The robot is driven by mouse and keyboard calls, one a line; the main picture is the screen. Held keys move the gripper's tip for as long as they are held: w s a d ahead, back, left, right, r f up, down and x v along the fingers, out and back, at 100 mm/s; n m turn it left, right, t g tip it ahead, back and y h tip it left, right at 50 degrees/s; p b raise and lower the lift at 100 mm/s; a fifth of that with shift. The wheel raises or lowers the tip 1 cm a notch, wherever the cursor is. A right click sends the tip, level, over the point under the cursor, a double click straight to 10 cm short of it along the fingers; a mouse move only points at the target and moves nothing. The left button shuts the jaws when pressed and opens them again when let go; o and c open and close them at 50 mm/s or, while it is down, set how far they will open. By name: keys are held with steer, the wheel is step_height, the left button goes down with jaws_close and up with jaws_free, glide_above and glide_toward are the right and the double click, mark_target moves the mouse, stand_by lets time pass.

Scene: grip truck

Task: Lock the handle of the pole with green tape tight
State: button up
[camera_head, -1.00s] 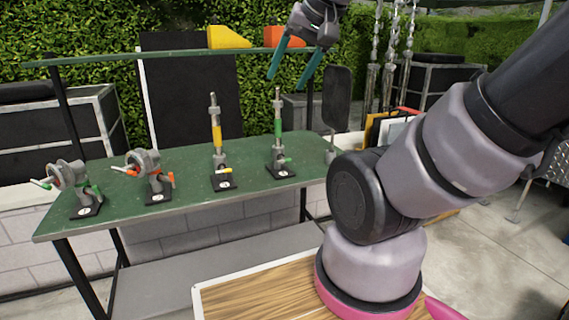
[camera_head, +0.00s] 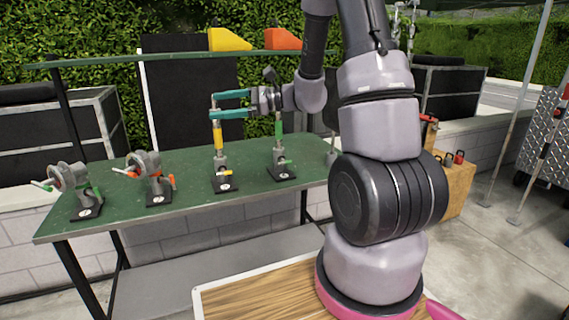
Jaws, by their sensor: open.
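The pole with green tape (camera_head: 278,129) stands upright on a black base at the right part of the green table (camera_head: 190,198). Its small green handle (camera_head: 286,162) sticks out near the base. The pole's top is partly hidden by my arm and gripper. My gripper (camera_head: 213,106) is open, with two teal fingers pointing left, one above the other. In the picture its fingertips overlap the top of the pole with yellow tape (camera_head: 218,136). I cannot tell whether they touch that pole.
The yellow-taped pole stands left of the green-taped one. Two grey clamp heads with orange (camera_head: 150,163) and green handles (camera_head: 68,177) stand farther left. A shelf with yellow (camera_head: 229,40) and orange (camera_head: 283,39) blocks is behind. The table's front strip is clear.

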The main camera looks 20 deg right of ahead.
steer(key=w+d+f+m+t+h, duration=0.1)
steer(key=w+d+f+m+t, duration=0.4)
steer(key=w+f+m, duration=0.15)
steer(key=m+t+h, duration=0.8)
steer(key=m+h, duration=0.4)
steer(key=h, duration=0.3)
glide_toward(285, 162)
steer(key=w, duration=1)
steer(key=shift+w, duration=0.3)
steer(key=shift+a, duration=0.1)
steer(key=c, duration=1.3)
